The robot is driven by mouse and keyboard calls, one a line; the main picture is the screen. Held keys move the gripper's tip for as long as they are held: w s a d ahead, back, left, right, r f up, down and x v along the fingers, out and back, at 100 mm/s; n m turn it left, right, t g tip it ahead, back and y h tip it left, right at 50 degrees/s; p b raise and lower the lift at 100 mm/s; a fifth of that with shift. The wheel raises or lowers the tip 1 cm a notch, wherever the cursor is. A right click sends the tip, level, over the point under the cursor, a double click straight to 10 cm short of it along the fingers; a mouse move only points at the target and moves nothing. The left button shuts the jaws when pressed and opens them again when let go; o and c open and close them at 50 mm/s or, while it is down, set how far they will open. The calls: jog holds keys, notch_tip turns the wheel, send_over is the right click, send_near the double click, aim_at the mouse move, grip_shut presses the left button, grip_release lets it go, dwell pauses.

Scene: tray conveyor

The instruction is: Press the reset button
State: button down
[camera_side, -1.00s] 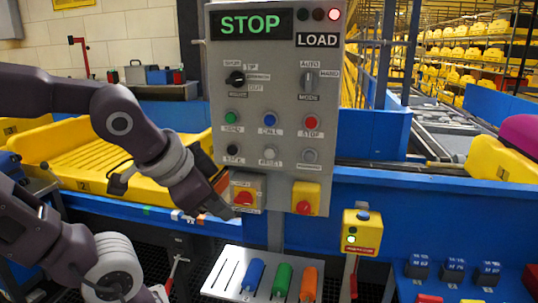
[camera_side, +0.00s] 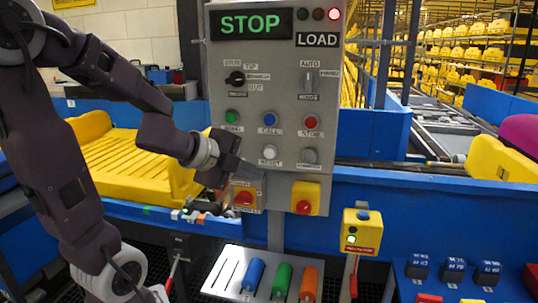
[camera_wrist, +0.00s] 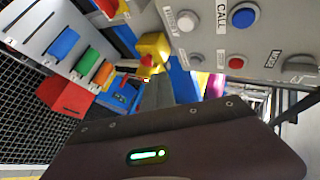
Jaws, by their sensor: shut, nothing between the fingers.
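The reset button (camera_side: 270,153) is a white round button in the lower row of the grey control panel (camera_side: 275,190), above its "RESET" label. In the wrist view the white reset button (camera_wrist: 187,20) shows near the top, beside the blue CALL button. My gripper (camera_side: 214,178) is in front of the panel's lower left edge, left of the reset button and apart from it. It hides the black button at the panel's left. In the wrist view my gripper's fingers (camera_wrist: 159,91) are together and empty, below the reset button.
The blue CALL button (camera_side: 269,119), red stop button (camera_side: 311,122) and grey button (camera_side: 310,156) surround the reset button. A yellow tray (camera_side: 135,160) lies behind my arm. The sign reads STOP.

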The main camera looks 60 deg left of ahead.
jog(key=w+a, duration=0.6)
dwell(0.3)
dwell(1.9)
jog(key=shift+w+a, duration=0.3)
jog(key=shift+w+a, duration=0.4)
dwell(0.8)
jog(key=shift+s+d, duration=0.7)
jog(key=s+d, duration=0.3)
jog(key=shift+s+d, duration=0.25)
dwell(0.4)
